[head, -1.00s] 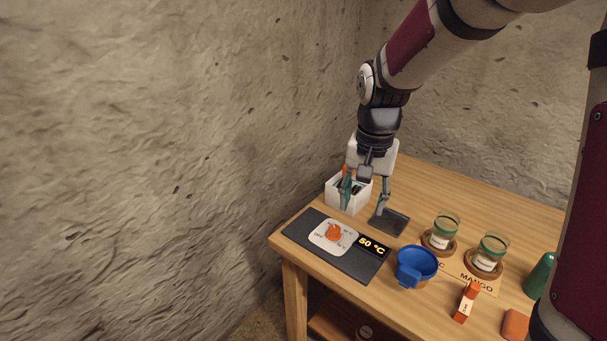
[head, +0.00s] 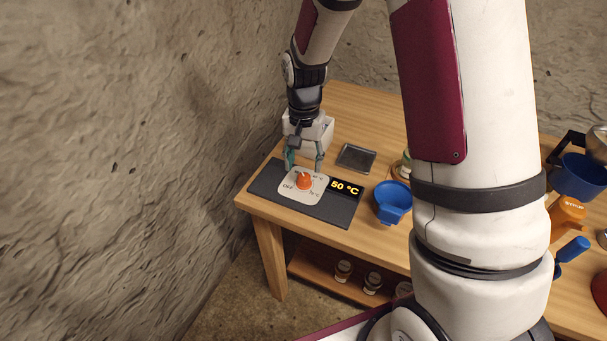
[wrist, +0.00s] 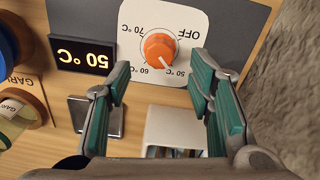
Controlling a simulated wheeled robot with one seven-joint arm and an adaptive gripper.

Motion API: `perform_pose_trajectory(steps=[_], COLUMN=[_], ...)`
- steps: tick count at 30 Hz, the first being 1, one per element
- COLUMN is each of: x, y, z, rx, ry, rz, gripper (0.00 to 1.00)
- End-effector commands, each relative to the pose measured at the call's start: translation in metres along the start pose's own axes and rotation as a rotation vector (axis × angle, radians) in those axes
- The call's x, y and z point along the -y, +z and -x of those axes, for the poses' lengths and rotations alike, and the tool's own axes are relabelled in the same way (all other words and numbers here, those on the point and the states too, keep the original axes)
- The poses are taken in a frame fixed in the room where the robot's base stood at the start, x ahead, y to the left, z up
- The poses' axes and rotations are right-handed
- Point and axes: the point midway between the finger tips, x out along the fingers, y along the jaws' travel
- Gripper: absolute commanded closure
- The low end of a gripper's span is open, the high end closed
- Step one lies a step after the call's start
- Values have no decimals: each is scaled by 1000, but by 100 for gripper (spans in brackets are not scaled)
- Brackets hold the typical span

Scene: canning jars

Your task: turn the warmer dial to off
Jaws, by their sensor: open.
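The orange warmer dial (head: 304,181) sits on a white plate (head: 291,194) on the dark warmer (head: 341,212) at the table's left end. In the wrist view the dial (wrist: 159,48) has a pale pointer mark toward the 50 °C label, and OFF is printed at another corner of the plate. The display (head: 346,188) reads 50 °C. My gripper (head: 305,170) is open and empty, just behind the dial in the head view. In the wrist view my gripper (wrist: 160,85) has its green-padded fingers spread either side, short of the dial, with no contact visible.
A white box (head: 318,134) stands behind my gripper. A dark square plate (head: 356,158) lies to its right. A blue funnel (head: 392,201) stands right of the warmer. Jars (head: 372,282) stand on the lower shelf. The stone wall is close on the left.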

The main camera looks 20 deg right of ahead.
Motion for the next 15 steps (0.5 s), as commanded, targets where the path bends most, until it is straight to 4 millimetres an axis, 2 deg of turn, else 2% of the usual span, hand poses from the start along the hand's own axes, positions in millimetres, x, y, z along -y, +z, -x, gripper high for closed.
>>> perform_pose_trajectory(steps=[1,6,15], x=[0,0,0], y=[1,0,0], z=[-11,-37,-55], rx=[4,2,0], ry=[2,1,0], rz=[0,0,0], gripper=[52,52,52])
